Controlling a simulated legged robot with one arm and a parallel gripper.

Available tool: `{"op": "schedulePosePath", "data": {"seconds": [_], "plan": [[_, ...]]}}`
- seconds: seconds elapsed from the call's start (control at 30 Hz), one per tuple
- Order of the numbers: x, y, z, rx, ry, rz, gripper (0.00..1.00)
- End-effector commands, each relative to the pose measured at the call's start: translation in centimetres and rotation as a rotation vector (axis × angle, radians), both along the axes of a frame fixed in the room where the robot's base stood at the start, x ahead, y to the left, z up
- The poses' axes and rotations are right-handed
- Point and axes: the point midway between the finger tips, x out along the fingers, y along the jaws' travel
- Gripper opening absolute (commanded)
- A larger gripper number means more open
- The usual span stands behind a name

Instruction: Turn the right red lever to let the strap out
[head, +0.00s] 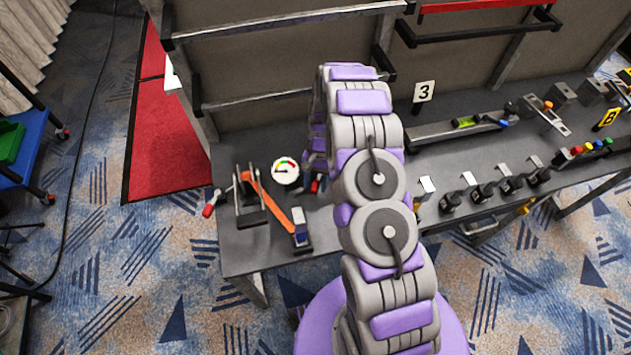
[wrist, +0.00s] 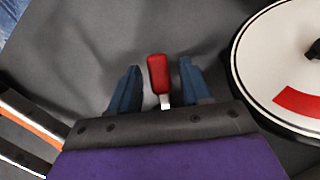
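The right red lever (wrist: 158,72) shows in the wrist view as a red grip on a pale metal stem. My gripper (wrist: 160,68) is open, with one blue finger on each side of the lever and visible gaps between. In the head view my arm mostly hides this spot; a bit of red and blue shows at its left edge. The left red lever (head: 209,210) sticks out at the bench's left edge. The orange strap (head: 268,203) runs diagonally through the metal frame to a dark block; a piece of it (wrist: 32,122) shows at the wrist view's left.
A round gauge (head: 285,171) stands close by; its dial (wrist: 285,60) fills the right of the wrist view. The grey bench (head: 240,250) carries several switches and a level to the right of my arm. Frame bars (head: 270,98) rise behind.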

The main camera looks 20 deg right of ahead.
Motion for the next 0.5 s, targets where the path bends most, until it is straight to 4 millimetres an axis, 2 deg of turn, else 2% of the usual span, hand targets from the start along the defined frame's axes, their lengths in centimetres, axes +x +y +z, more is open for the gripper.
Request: {"op": "schedulePosePath", "data": {"seconds": [0.03, 0.4, 0.5], "plan": [[0.01, -0.01, 0.01, 0.000, 0.000, 0.000, 0.42], [0.04, -0.01, 0.01, 0.000, 0.000, 0.000, 0.07], [0.04, 0.00, 0.01, 0.000, -0.001, 0.000, 0.00]]}}
